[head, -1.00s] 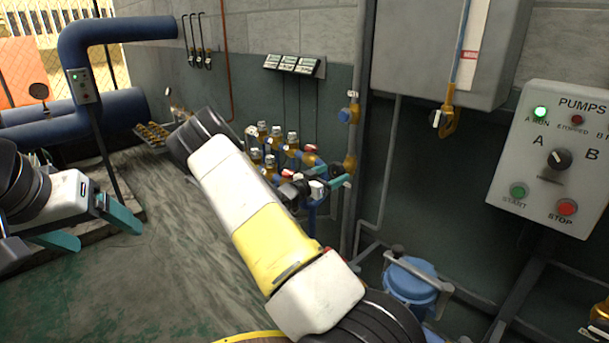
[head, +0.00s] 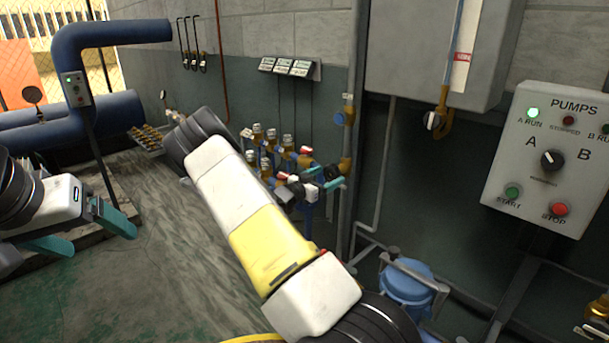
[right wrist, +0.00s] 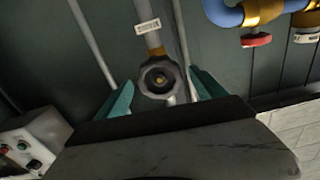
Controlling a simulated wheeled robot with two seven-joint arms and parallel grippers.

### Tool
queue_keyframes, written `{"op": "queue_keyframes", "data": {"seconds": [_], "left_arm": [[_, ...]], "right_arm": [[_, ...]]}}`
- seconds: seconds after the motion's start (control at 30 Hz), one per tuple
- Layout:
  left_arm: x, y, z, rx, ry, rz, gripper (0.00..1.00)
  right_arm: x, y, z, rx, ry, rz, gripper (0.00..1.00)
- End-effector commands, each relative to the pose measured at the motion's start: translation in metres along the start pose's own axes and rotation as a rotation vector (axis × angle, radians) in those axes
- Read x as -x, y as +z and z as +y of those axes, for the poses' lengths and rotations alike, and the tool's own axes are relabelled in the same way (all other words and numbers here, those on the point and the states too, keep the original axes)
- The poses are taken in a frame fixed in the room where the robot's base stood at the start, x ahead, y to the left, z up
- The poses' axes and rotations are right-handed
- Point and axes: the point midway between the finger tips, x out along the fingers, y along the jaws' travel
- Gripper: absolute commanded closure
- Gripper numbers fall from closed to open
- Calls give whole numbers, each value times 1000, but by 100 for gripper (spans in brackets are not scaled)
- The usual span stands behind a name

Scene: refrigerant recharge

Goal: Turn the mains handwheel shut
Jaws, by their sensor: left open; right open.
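My right gripper (right wrist: 161,84) is open, with one teal finger on each side of the wheel. A gap shows between each finger and the rim. In the head view the wheel (head: 332,172) is a small dark disc beside the teal fingertips of my right gripper (head: 324,177), partly hidden. My left gripper (head: 92,229) is open and empty at the left, far from the wheel.
A valve manifold (head: 268,155) with red and brass parts stands just left of the right gripper. A pump panel (head: 553,160) and a grey cabinet (head: 430,60) are on the right. A blue canister (head: 405,285) stands below. A white tag (right wrist: 148,26) hangs on the wheel's pipe.

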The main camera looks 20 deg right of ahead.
Motion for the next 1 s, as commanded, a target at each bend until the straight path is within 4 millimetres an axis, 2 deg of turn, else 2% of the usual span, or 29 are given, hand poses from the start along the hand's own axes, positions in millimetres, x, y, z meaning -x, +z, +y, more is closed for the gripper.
{"op": "queue_keyframes", "data": {"seconds": [0.17,0.63,1.0], "left_arm": [[0,0,0,0,0,0,20],[0,0,0,0,0,0,20],[0,0,0,0,0,0,20]], "right_arm": [[9,0,0,1,-1,0,20],[64,0,0,0,-1,-1,20],[70,0,0,1,1,0,20]]}}
